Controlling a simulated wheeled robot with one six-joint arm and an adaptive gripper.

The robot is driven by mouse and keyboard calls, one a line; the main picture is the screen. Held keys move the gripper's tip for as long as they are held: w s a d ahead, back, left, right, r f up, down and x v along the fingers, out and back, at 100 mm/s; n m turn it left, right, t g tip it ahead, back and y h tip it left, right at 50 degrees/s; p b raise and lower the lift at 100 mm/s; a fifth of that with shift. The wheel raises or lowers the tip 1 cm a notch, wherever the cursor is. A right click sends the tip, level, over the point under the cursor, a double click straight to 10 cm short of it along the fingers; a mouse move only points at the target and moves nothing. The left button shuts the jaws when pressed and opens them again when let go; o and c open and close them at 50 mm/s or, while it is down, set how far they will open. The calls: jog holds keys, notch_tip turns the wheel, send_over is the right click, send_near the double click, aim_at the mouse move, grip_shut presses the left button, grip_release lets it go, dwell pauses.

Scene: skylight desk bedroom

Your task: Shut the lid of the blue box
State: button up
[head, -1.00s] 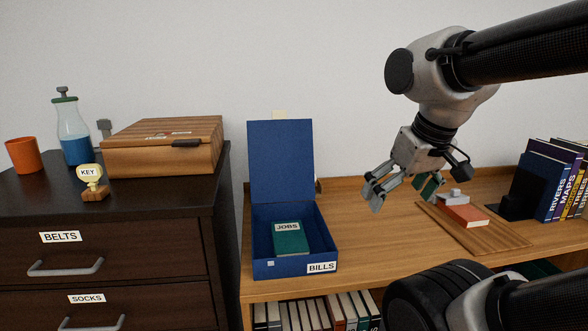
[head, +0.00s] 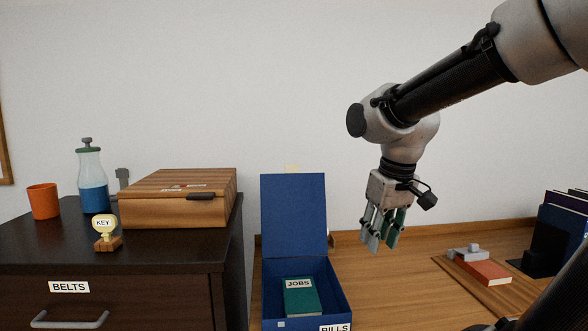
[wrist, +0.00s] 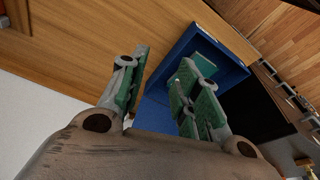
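The blue box (head: 340,300) labelled BILLS stands on the wooden desk with its lid (head: 294,213) raised upright at the back. A green book (head: 301,299) labelled JOBS lies inside it. My gripper (head: 377,245) hangs pointing down, to the right of the lid and apart from it, above the desk. Its fingers are spread and nothing shows between them. In the wrist view the fingers (wrist: 162,80) are apart, and the blue box (wrist: 228,58) shows beyond them, partly hidden by one finger.
A dark dresser (head: 200,250) at the left bears a wooden box (head: 180,200), a bottle (head: 93,185), an orange cup (head: 43,201) and a KEY trophy (head: 104,232). A red book (head: 484,271) on a board and bookends lie at the right. The desk between is clear.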

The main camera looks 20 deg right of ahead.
jog(key=shift+h, duration=0.3)
jog(key=w+a+r, duration=0.2)
jog(key=w+r, duration=0.1)
jog(key=w, duration=0.7)
jog(key=w+a+r, duration=0.2)
jog(key=w+r, duration=0.1)
jog(key=w, duration=0.6)
jog(key=w+a+r, duration=0.3)
jog(key=w, duration=0.7)
jog(key=shift+w+a+r, duration=0.1)
jog(key=shift+w+r, duration=0.1)
jog(key=shift+w, duration=0.1)
grip_shut()
jog(key=w+r+m+t, duration=0.25)
jog(key=w+r, duration=0.25)
jog(key=r, duration=0.5)
send_over(300, 175)
jog(key=w, duration=0.4)
notch_tip(300, 175, down, 8)
jog(key=shift+s+a+f+g, duration=0.15)
jog(key=shift+a+g, duration=0.1)
jog(key=shift+g, duration=0.2)
jog(key=shift+m, duration=0.25)
